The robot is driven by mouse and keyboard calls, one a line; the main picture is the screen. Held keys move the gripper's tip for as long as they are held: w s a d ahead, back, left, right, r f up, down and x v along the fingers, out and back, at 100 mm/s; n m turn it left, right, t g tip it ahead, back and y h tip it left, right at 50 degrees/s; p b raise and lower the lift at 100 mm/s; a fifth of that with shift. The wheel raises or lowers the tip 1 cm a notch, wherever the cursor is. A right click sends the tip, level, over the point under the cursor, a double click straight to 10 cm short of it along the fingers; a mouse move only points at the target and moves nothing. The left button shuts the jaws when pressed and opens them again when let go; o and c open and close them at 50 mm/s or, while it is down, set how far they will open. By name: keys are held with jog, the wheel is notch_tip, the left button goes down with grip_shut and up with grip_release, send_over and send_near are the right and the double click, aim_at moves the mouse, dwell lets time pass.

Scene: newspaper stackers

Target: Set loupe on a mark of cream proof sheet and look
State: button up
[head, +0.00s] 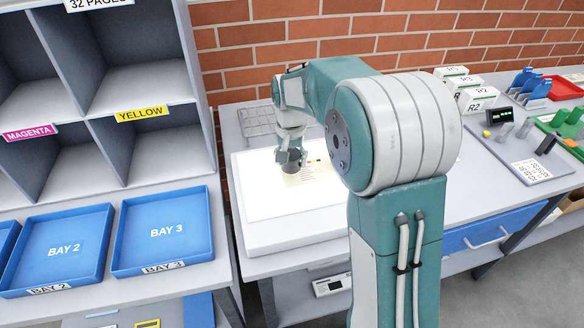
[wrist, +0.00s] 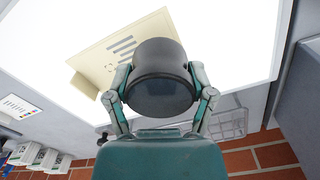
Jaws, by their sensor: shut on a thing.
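My gripper (head: 291,150) is shut on a dark, round loupe (head: 289,159). In the wrist view my gripper's fingers (wrist: 160,95) clasp the loupe (wrist: 160,72) from both sides. The cream proof sheet (head: 314,178) lies on a bright white light table (head: 262,205), and the loupe is over the sheet's far left part. In the wrist view the sheet (wrist: 98,58) shows dark bars beside the loupe, which covers part of it. Small coloured marks show on the sheet in the head view. I cannot tell whether the loupe touches the sheet or which mark is under it.
A wire tray (head: 258,122) stands behind the light table, near the brick wall (head: 250,45). Shelves with blue bays (head: 163,232) are at left. White boxes (head: 477,97), a chart card (head: 530,171) and a green tray (head: 568,125) are on the right bench.

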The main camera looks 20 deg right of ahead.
aim_at(295, 175)
jog(key=shift+w+f, duration=0.25)
jog(key=shift+f, duration=0.05)
jog(key=f, duration=0.1)
jog(key=d+f, duration=0.1)
jog(key=f, duration=0.1)
jog(key=shift+d, duration=0.3)
jog(key=shift+f, duration=0.1)
jog(key=o, duration=0.8)
jog(key=shift+a, duration=0.35)
jog(key=o, duration=0.3)
jog(key=shift+a, duration=0.25)
jog(key=shift+d, duration=0.35)
notch_tip(295, 175, up, 11)
jog(key=shift+a+r, duration=0.1)
jog(key=shift+r, duration=0.05)
jog(key=shift+s+r, duration=0.1)
jog(key=shift+r, duration=0.45)
jog(key=s+r+n+t, duration=0.2)
jog(key=s+n+t, duration=0.2)
jog(key=s, duration=2.3)
jog(key=shift+s+n+t, duration=0.25)
jog(key=shift+n+t, duration=0.05)
jog(key=shift+t, duration=0.5)
